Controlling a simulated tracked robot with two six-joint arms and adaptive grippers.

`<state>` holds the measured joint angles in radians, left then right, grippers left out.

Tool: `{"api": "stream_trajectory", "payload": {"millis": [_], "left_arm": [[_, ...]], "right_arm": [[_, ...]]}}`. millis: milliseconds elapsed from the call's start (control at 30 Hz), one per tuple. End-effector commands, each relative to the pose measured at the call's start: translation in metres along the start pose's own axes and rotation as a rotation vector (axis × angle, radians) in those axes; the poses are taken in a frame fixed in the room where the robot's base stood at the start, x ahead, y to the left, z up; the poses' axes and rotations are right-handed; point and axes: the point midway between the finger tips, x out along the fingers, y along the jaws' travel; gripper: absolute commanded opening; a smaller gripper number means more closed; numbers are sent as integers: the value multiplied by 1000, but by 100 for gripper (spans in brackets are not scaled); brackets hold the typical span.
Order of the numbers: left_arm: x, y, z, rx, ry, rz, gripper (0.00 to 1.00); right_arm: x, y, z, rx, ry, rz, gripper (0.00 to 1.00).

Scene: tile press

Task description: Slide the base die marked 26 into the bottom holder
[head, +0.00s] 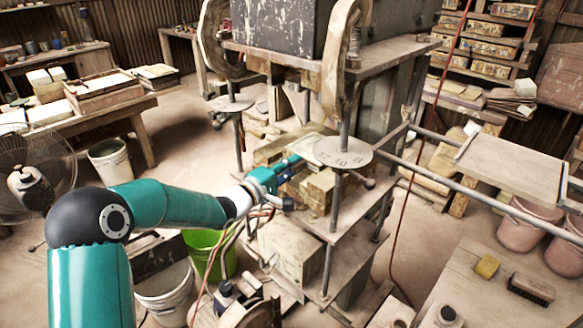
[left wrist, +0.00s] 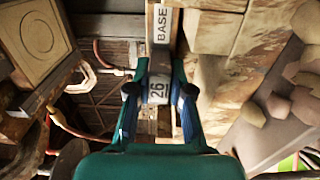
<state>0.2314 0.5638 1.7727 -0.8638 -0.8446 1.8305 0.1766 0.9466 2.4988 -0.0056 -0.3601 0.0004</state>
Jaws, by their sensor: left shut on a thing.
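The base die (left wrist: 160,55) is a narrow grey bar with "BASE" and "26" on pale labels, seen in the left wrist view. It runs up the picture, away from my gripper. My left gripper (left wrist: 158,92) is shut on its near end, one finger on each side of the "26". In the head view my left gripper (head: 290,163) reaches into the press (head: 345,158) at mid height, beside wooden blocks. I cannot make out the bottom holder clearly, and the die's far end is outside the wrist view. My right gripper is not in view.
Wooden blocks (left wrist: 215,30) lie close to the right of the die. A square panel with a ring (left wrist: 35,40) is at upper left in the wrist view. A round numbered plate (head: 343,152) and press posts stand near my gripper. A green bucket (head: 208,250) is below my arm.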

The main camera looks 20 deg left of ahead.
Motion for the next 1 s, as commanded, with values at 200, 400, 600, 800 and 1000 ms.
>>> {"api": "stream_trajectory", "payload": {"millis": [200, 400, 600, 800, 1000], "left_arm": [[5, 3, 0, 2, 0, 7, 0], [8, 4, 0, 2, 0, 7, 0], [9, 3, 0, 2, 0, 7, 42], [9, 2, 0, 1, 0, 4, 50], [7, -2, 0, -1, 0, -5, 50]], "right_arm": [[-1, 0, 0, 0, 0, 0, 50], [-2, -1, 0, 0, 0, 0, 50], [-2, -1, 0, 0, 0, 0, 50], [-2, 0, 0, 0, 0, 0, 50], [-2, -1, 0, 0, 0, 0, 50]]}}
